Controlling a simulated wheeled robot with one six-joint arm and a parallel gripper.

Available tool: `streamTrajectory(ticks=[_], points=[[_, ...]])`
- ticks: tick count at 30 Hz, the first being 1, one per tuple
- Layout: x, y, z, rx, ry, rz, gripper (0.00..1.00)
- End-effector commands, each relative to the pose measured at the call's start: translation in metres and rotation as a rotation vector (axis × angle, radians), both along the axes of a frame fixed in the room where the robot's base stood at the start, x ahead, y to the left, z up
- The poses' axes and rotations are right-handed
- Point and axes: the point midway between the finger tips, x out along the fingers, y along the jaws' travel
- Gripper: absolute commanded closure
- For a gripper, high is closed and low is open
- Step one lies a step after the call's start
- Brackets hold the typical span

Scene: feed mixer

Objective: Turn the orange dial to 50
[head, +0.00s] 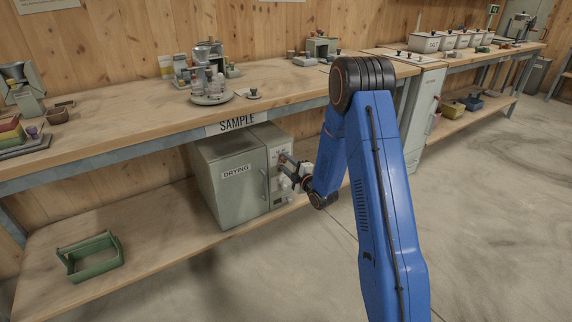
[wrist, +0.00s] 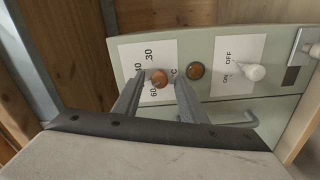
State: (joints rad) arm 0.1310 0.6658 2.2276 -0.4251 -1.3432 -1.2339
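The orange dial (wrist: 159,78) is on the pale green control panel of the drying cabinet, in the middle of a white scale plate (wrist: 165,56). I can read 30, part of 40, 60 and a C on the plate. A 50 is not visible; my left finger covers part of the scale. My gripper (wrist: 160,80) has one finger on each side of the dial, with a small gap seen on both sides. In the head view my gripper (head: 287,170) is at the front panel of the cabinet (head: 230,185), and the dial is too small to make out.
Right of the dial are a round brown lamp or button (wrist: 195,70) and a white switch (wrist: 253,72) marked ON and OFF. A grey handle (wrist: 240,121) is below. The cabinet stands on the lower shelf under the bench top (head: 130,120). A green crate (head: 90,257) is at left.

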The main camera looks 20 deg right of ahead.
Motion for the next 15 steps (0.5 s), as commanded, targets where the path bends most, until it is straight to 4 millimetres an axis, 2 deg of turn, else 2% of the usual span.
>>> streamTrajectory(ticks=[4, 7, 15], points=[[-0.008, -0.003, 0.000, 0.000, 0.000, -0.001, 0.62], [-0.021, -0.006, 0.000, 0.001, 0.001, -0.001, 0.62], [-0.072, -0.022, -0.001, 0.000, 0.003, -0.001, 0.62]])
